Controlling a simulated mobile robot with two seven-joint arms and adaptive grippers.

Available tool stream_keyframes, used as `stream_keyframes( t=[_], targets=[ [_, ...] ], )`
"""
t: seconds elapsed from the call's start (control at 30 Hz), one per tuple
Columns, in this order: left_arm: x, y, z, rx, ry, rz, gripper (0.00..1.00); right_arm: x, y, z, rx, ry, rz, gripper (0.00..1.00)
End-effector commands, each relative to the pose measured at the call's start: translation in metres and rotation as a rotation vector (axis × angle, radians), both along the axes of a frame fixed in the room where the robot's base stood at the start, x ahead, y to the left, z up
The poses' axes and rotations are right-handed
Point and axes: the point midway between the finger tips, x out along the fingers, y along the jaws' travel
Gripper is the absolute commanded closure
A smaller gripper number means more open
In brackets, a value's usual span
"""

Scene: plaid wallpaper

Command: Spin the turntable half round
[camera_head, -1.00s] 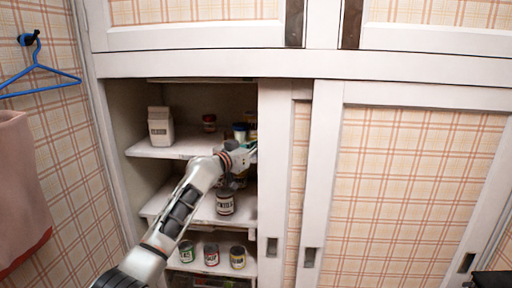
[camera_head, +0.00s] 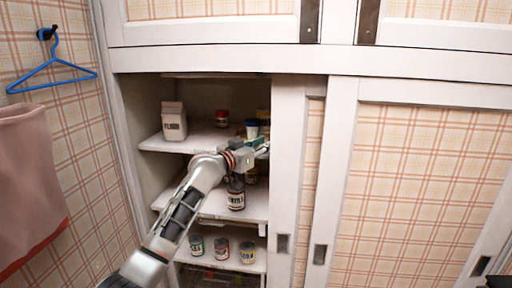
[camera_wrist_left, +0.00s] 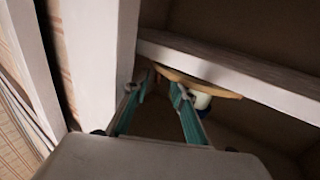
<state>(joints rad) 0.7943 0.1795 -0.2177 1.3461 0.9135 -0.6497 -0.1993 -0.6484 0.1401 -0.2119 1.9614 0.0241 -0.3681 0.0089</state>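The turntable shows in the left wrist view as a tan, thin round board (camera_wrist_left: 215,88) beside the pale shelf edge. In the head view I cannot make it out behind my gripper. My left gripper (camera_head: 263,147) reaches the right end of the upper open shelf, close to the sliding door's edge. In the left wrist view its two teal fingers (camera_wrist_left: 160,88) stand apart with no object clearly between them. The right fingertip overlaps the board's near edge; I cannot tell whether it touches. A pale jar (camera_wrist_left: 202,101) shows behind that finger. My right gripper is not in view.
A white sliding door (camera_head: 288,180) borders the opening on the right. A white-blue tub (camera_head: 252,127) stands just behind the gripper. A flour carton (camera_head: 173,122) and red-lidded jar (camera_head: 221,118) stand further left. Several cans stand on lower shelves.

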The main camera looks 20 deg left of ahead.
Motion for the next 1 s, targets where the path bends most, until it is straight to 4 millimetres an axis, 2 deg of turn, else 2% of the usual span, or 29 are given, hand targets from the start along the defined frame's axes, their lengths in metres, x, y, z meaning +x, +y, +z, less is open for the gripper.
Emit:
stream_keyframes(
  t=[0.1, 0.33, 0.77, 0.93, 1.0],
  targets=[
    [-0.015, 0.008, 0.0, 0.002, -0.002, 0.001, 0.75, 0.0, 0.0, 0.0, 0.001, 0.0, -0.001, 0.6],
    [-0.036, 0.018, 0.0, 0.001, -0.001, 0.002, 0.75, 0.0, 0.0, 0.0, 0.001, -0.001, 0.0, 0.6],
    [-0.042, 0.021, 0.001, 0.0, -0.001, 0.003, 0.75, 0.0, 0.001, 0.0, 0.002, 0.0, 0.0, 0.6],
    [-0.043, 0.021, -0.005, 0.002, 0.005, 0.005, 0.75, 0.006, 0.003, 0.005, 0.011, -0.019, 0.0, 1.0],
    [-0.045, 0.021, -0.014, 0.005, 0.011, 0.008, 0.75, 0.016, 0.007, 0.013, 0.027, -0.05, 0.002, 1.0]
  ],
)
